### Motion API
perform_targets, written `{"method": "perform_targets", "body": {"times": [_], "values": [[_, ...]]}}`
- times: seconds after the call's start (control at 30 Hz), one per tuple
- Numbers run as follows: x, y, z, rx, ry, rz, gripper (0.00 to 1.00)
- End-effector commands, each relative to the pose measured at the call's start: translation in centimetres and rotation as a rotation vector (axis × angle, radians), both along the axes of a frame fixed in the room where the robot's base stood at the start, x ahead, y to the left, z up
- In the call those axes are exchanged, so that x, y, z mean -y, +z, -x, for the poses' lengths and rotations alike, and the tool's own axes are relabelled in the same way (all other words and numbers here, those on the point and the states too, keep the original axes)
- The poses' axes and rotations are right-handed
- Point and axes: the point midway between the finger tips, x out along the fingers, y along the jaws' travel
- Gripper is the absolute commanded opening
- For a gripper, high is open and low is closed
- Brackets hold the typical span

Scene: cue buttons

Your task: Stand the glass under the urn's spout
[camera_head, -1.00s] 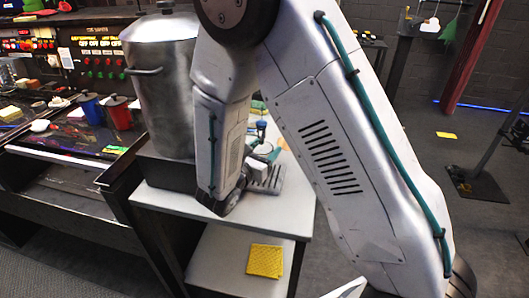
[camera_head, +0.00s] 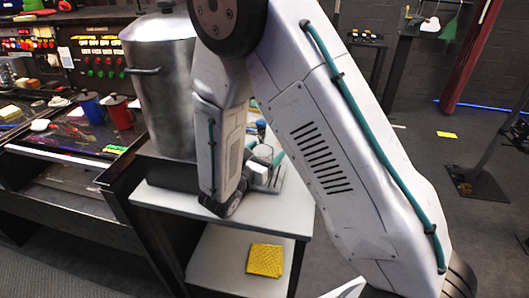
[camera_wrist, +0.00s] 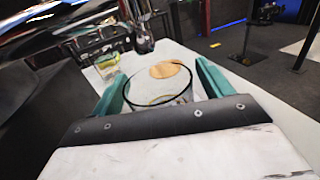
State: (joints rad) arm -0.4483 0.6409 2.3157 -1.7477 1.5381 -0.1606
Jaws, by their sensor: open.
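The clear glass (camera_wrist: 158,92) stands upright between the two teal fingers of my gripper (camera_wrist: 161,68) in the wrist view. The fingers are open on either side of it; I cannot tell if either touches it. The glass (camera_head: 263,152) is small and partly hidden by my arm in the head view, where my gripper (camera_head: 266,160) is low over the table. The silver urn (camera_head: 165,85) stands left of my arm on a dark base. A dark metal spout-like part (camera_wrist: 140,28) hangs beyond the glass in the wrist view.
A tan disc (camera_wrist: 170,70) shows at the glass's far rim. A yellow-green item (camera_wrist: 107,66) lies beyond the left finger. The white table (camera_head: 165,198) has a bare front edge. Red and blue mugs stand left.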

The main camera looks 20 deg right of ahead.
Motion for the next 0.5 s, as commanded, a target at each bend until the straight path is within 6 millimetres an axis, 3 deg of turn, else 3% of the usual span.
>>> {"method": "perform_targets", "body": {"times": [0.17, 0.5], "values": [[-0.9, 0.3, 0.5, -0.001, 0.004, 0.001, 0.78], [-5.3, 0.3, 3.7, 0.0, 0.004, 0.0, 0.78]]}}
